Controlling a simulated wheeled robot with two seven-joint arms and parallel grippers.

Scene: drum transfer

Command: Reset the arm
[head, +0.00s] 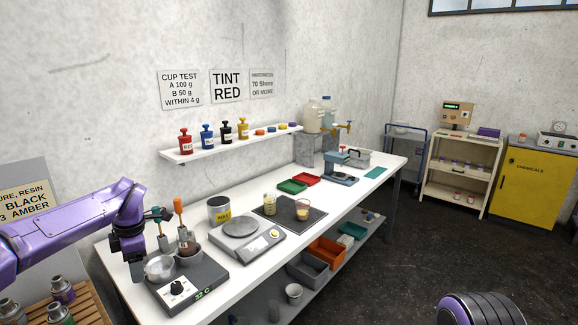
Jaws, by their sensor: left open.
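My left arm (70,230) is purple and comes in from the left edge, with its wrist bent downward. My left gripper (136,272) is black, points down and is open with nothing seen between its fingers. It is at the near left end of the white workbench (120,290), just left of a hot plate (187,287) with a silver pot (160,267) on it. I cannot tell whether the gripper touches anything. A purple and black part of my own body (482,309) shows at the bottom right. My right gripper is not in view.
Tools with orange and teal handles (178,206) stand close right of the left gripper. A scale (240,232), a dark mat (290,217) and cups stand farther along the bench. A wall shelf (230,146) holds several pump bottles. Open floor (420,240) lies to the right.

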